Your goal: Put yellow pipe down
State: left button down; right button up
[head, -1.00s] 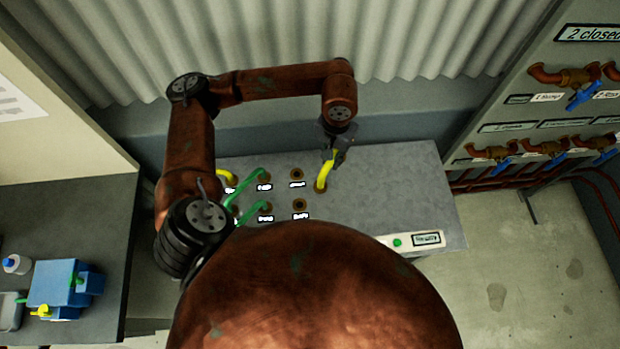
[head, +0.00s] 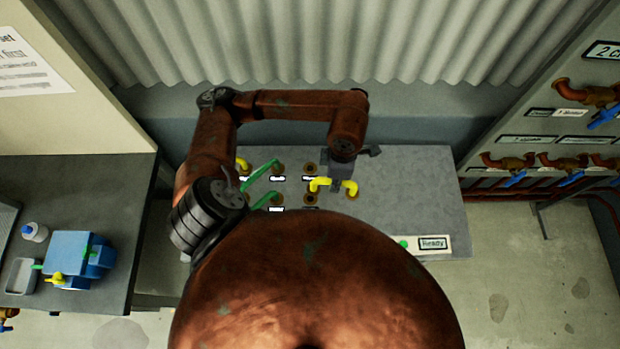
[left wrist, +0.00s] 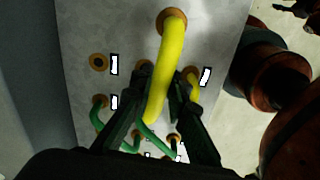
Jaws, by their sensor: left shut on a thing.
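A yellow pipe (head: 335,187) is a short bent tube above the middle of the grey bench panel, its ends pointing left and right. My left gripper (head: 343,172) is above it, shut on it. In the left wrist view the pipe (left wrist: 166,75) runs between the fingers of the gripper (left wrist: 163,78), its far end over a brass ring. I cannot tell whether either end touches the panel. A second yellow pipe (head: 243,165) stands at the panel's left, partly behind my arm. My right gripper is not in view.
Green pipes (head: 262,170) stand at labelled ports left of the held pipe. An empty port (head: 310,168) is close by. A blue box (head: 80,257) stands on the left counter; red-brown valves (head: 510,163) line the right wall.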

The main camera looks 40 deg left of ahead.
pick_arm(q)
jog(key=s+n, duration=0.6)
jog(key=n, duration=1.3)
jog(key=w+a+f+p, duration=0.1)
jog(key=w+a+f, duration=0.1)
jog(key=a+f, duration=0.1)
jog(key=w+a+f, duration=0.3)
jog(key=a+f, duration=0.1)
jog(key=f, duration=0.2)
jog(key=w+a+f+p, duration=0.1)
jog(key=w+a+f, duration=0.2)
jog(key=a+f, duration=0.1)
jog(key=shift+w+a+f+p, duration=0.1)
jog(key=shift+f+p, duration=0.1)
jog(key=shift+p, duration=0.1)
